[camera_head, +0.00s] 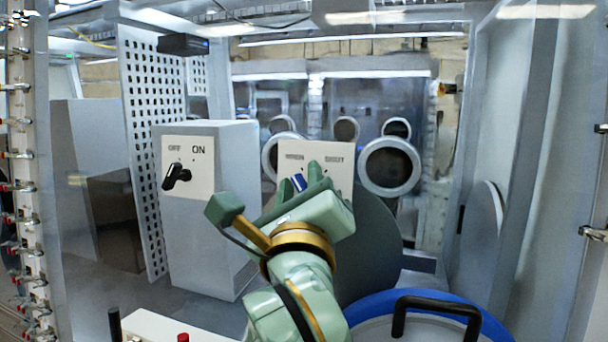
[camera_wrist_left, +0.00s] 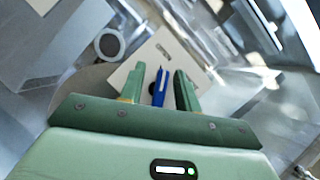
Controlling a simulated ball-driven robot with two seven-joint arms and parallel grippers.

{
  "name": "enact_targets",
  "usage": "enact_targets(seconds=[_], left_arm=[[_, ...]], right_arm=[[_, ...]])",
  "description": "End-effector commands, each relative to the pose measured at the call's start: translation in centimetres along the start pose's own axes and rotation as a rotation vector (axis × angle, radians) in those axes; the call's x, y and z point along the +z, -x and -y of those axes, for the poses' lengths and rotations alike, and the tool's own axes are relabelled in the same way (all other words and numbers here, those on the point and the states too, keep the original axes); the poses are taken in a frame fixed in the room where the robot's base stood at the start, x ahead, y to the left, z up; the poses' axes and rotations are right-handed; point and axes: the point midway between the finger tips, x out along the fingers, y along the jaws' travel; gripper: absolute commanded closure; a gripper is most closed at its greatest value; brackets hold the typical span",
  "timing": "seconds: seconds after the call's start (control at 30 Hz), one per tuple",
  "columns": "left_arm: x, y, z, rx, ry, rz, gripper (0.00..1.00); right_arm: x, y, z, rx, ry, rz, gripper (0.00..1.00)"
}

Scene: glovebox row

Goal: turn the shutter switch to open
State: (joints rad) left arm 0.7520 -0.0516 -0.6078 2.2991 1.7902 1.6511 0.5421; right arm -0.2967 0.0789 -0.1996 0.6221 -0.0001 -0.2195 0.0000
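A cream switch plate (camera_head: 341,165) is in the middle of the head view, with two small labels that I cannot read for sure. Its blue switch handle (camera_head: 298,183) shows beside my fingers. In the left wrist view the blue handle (camera_wrist_left: 160,88) stands between the two fingers, with narrow gaps on both sides. My left gripper (camera_head: 308,181) is at the plate, open around the handle; its fingers also show in the wrist view (camera_wrist_left: 159,80). The gripper hides the plate's lower part. My right gripper is in neither view.
A grey cabinet (camera_head: 222,240) at left carries an OFF/ON plate with a black knob (camera_head: 176,175). A blue-rimmed round lid with a black handle (camera_head: 437,304) is at lower right. Round glove ports (camera_head: 389,166) stand behind. A tall grey wall (camera_head: 545,190) closes the right side.

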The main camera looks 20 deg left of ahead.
Motion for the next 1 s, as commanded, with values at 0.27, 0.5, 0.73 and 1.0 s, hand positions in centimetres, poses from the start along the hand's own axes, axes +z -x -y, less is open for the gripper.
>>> enact_targets(seconds=[0.27, 0.5, 0.73, 1.0], left_arm=[[0.01, 0.0, -0.01, 0.0, 0.0, 0.0, 0.76], [0.0, -0.01, -0.02, 0.0, 0.0, 0.0, 1.0], [-0.01, -0.01, 0.01, -0.018, -0.032, 0.0, 1.0], [0.02, -0.02, 0.2, -0.098, -0.167, 0.0, 1.0]], right_arm=[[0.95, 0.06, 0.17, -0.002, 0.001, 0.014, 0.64], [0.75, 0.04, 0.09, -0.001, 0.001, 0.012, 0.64], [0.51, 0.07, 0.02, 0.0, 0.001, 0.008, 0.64], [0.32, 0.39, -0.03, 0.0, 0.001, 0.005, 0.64]])
